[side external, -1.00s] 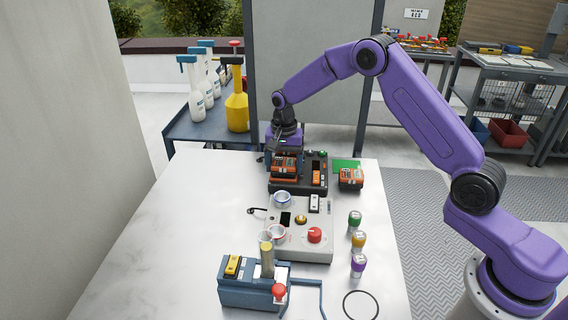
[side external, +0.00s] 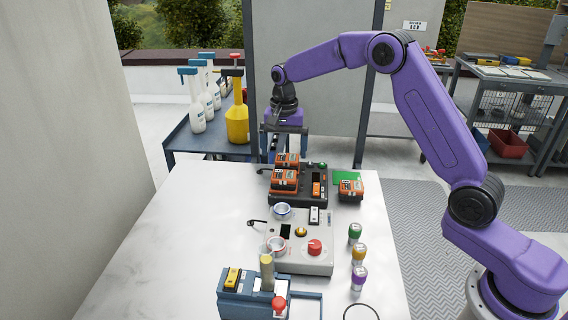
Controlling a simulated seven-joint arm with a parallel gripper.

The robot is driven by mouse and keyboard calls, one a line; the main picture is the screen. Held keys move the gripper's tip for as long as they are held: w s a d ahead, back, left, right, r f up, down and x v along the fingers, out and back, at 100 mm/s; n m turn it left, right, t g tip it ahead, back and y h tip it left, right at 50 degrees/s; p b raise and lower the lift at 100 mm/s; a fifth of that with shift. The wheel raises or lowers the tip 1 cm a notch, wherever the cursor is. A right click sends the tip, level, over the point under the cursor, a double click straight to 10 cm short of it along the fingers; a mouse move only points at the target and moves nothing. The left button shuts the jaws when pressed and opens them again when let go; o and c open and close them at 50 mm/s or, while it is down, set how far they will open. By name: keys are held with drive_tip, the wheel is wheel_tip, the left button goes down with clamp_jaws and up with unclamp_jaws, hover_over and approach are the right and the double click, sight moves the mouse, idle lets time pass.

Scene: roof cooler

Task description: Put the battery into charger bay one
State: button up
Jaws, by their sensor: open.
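The black charger (side external: 314,200) stands on the white table behind the grey control box. Two orange-and-black batteries sit at its left side, a front one (side external: 284,181) and a rear one (side external: 288,159) partly hidden behind it. I cannot tell from this angle how fully either is seated. A third orange-and-black battery (side external: 350,188) is at the charger's right, by a green pad (side external: 346,177). My gripper (side external: 279,156) is open, pointing down, above and behind the batteries at the charger's back left. It appears empty and apart from them; the fingertips are partly hidden.
The grey control box (side external: 314,251) with a red knob is in front of the charger. Green, yellow and purple-topped jars (side external: 358,254) stand at its right. A blue fixture (side external: 244,298) is at the front. The left half of the table is clear.

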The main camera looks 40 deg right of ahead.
drive_tip(key=s+a+r+n, duration=0.3)
drive_tip(key=s+a+n, duration=0.15)
drive_tip(key=s, duration=0.55)
drive_tip(key=s+a+r+n, duration=0.3)
drive_tip(key=s+n, duration=0.3)
drive_tip(key=s, duration=0.3)
drive_tip(key=s+d+n, duration=0.2)
drive_tip(key=s+n, duration=0.1)
drive_tip(key=s, duration=0.4)
drive_tip(key=s+d+f+n, duration=0.1)
drive_tip(key=s+n, duration=0.3)
drive_tip(key=s, duration=0.4)
drive_tip(key=s+d+f+n, duration=0.1)
drive_tip(key=s+d+n, duration=0.3)
drive_tip(key=s, duration=0.4)
drive_tip(key=shift+s+f, duration=0.15)
drive_tip(key=shift+s, duration=0.1)
